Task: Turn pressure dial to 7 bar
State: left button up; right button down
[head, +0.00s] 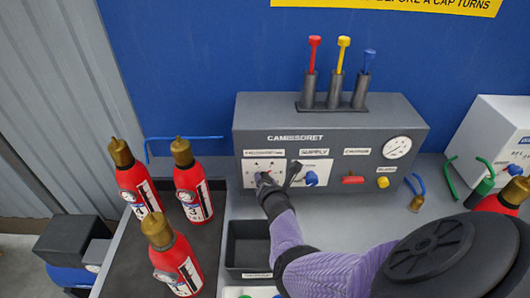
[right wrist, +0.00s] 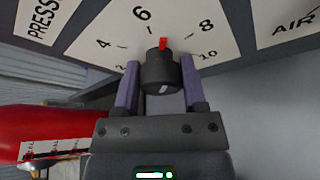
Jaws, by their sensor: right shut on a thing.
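The pressure dial is a black round knob (right wrist: 160,72) with a red pointer, on a white scale plate (head: 252,168) at the left of the grey console (head: 330,115). In the right wrist view the red pointer stands between the 6 and the 8. My right gripper (head: 266,182) reaches the dial from the front, and its two purple-grey fingers (right wrist: 160,88) are shut on the knob, one on each side. In the head view the gripper hides most of the knob. My left gripper is not in view.
A dark lever (head: 294,172) and a blue knob (head: 311,178) are close right of the dial. Red extinguishers (head: 192,185) stand at the left, one (right wrist: 50,135) near the gripper in the wrist view. A dark bin (head: 248,272) lies below. A gauge (head: 397,148) is farther right.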

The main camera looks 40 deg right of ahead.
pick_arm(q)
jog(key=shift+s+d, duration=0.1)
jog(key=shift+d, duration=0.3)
pick_arm(e)
jog(key=shift+m+t, duration=0.3)
jog(key=shift+m, duration=0.1)
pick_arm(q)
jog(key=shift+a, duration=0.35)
pick_arm(e)
jog(key=shift+c, duration=0.7)
grip_release()
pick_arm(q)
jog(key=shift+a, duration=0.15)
